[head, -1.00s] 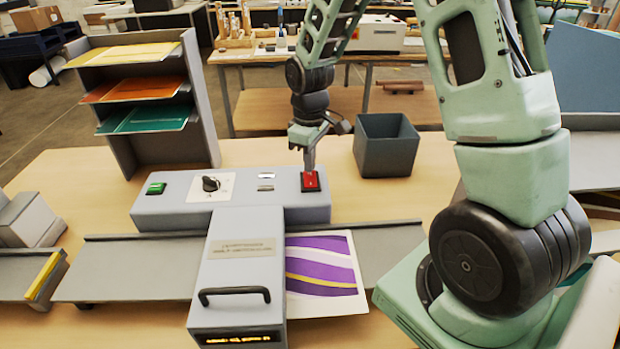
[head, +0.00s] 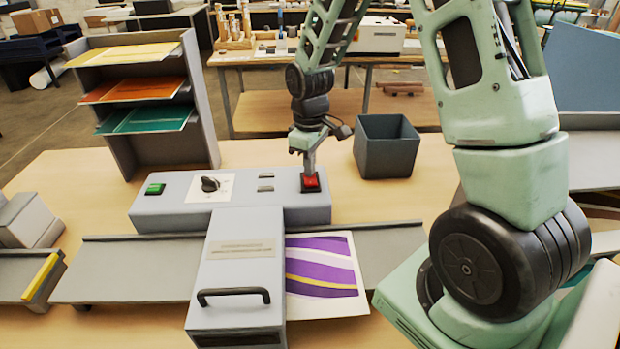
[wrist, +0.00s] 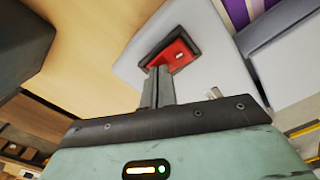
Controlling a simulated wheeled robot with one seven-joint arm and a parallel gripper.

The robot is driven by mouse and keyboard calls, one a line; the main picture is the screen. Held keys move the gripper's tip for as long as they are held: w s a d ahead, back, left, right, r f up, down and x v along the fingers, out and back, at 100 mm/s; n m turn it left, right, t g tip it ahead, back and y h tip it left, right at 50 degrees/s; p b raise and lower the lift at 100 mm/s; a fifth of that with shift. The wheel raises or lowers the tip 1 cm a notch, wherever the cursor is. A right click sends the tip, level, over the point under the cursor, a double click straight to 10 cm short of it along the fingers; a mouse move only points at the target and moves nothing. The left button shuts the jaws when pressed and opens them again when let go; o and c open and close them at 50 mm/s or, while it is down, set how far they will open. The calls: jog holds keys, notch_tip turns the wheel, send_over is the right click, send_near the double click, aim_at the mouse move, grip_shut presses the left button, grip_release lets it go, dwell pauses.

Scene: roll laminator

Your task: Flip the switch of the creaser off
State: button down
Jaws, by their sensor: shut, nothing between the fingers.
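The creaser (head: 240,206) is a grey machine with a wide control panel and a narrow body reaching toward me. Its red switch (head: 311,187) sits in a dark frame at the panel's right end. My gripper (head: 309,174) is shut and empty, pointing down with its tips at the switch. In the wrist view the closed fingers (wrist: 158,78) reach the red switch (wrist: 182,54) and cover part of it. They look to be touching it or just above it. The display (head: 238,339) on the creaser's front is dark.
The panel also has a green button (head: 155,189), a black dial (head: 210,184) and two small grey buttons. A printed purple sheet (head: 322,270) lies beside the body. A dark open bin (head: 387,147) stands behind right, and a shelf of coloured sheets (head: 205,110) behind left.

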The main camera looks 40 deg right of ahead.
notch_tip(320, 180, up, 7)
jog(key=p, duration=0.5)
jog(key=shift+p, duration=0.35)
dwell(0.4)
jog(key=s+a+b, duration=0.3)
jog(key=s+a, duration=0.3)
jog(key=a, duration=0.1)
jog(key=s+a+n+b, duration=0.1)
jog(key=s+a+b, duration=0.2)
jog(key=s+a, duration=0.2)
jog(key=s+a+f+n+b, duration=0.1)
jog(key=s+a+b, duration=0.2)
jog(key=s+a, duration=0.3)
jog(key=shift+s+a+y, duration=0.2)
jog(key=shift+a, duration=1.05)
jog(key=shift+s+a+y, duration=0.15)
jog(key=shift+a+y, duration=0.05)
jog(key=shift+a, duration=1)
jog(key=shift+n, duration=0.3)
jog(key=s, duration=0.2)
jog(key=s+a+b, duration=0.1)
jog(key=s, duration=0.1)
jog(key=s+f, duration=0.1)
jog(key=s, duration=0.1)
jog(key=shift+s+a+b, duration=0.3)
jog(key=shift+s, duration=0.05)
jog(key=shift+r, duration=0.1)
jog(key=shift+w, duration=0.1)
